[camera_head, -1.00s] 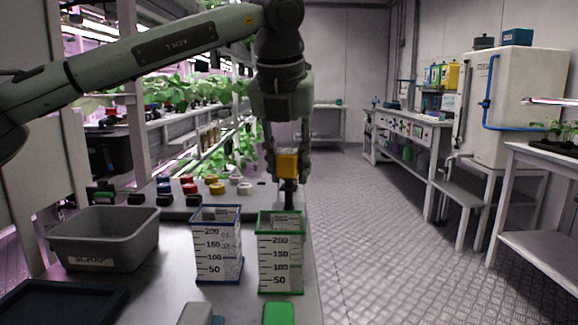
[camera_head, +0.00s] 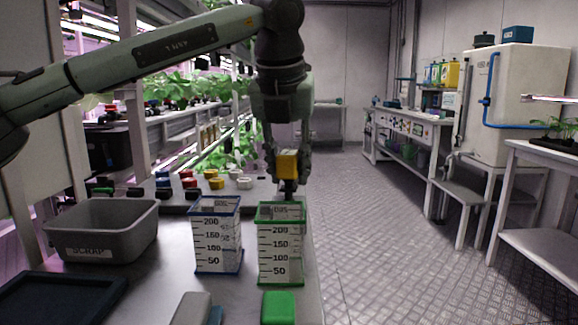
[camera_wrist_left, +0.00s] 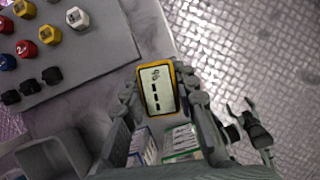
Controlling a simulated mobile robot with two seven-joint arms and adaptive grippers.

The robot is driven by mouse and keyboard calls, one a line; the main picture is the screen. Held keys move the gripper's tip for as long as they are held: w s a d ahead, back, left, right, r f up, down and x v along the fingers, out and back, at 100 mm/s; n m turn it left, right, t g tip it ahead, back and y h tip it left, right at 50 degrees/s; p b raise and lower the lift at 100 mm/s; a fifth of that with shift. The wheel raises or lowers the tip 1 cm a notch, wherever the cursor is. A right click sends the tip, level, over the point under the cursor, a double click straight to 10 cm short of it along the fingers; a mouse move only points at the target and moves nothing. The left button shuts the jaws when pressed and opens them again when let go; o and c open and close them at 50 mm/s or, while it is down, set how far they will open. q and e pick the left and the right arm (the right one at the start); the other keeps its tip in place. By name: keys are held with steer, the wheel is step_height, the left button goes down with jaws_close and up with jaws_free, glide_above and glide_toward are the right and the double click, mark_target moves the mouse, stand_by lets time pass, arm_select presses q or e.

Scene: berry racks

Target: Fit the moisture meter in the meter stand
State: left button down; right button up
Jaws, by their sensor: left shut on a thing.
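The moisture meter (camera_head: 286,164) is a yellow-framed block held between the fingers of my left gripper (camera_head: 288,170), over the far right part of the bench. In the left wrist view its pale face (camera_wrist_left: 157,91) shows dark marks and points at the camera. A dark upright piece (camera_head: 288,188) shows just under the meter, behind the green-rimmed container. I cannot tell whether it is the meter stand or the meter's lower part, nor whether they touch. My right gripper seems to show at the right of the wrist view (camera_wrist_left: 243,112), prongs apart and empty.
Green-rimmed (camera_head: 281,250) and blue-rimmed (camera_head: 217,240) measuring containers stand nearer than the meter. A grey scrap tub (camera_head: 103,243) is at left, a dark tray (camera_head: 60,298) at front left. Several coloured knobs (camera_head: 190,182) sit on a grey panel. Open floor lies right.

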mark_target(289, 151)
arm_select(q)
steer(key=shift+f+b, duration=0.7)
steer(key=shift+f, duration=0.25)
steer(key=c, duration=1.1)
jaws_free()
steer(key=shift+o, duration=0.3)
steer(key=o, duration=0.3)
steer(key=shift+r+p, duration=2.05)
steer(key=shift+r, duration=0.95)
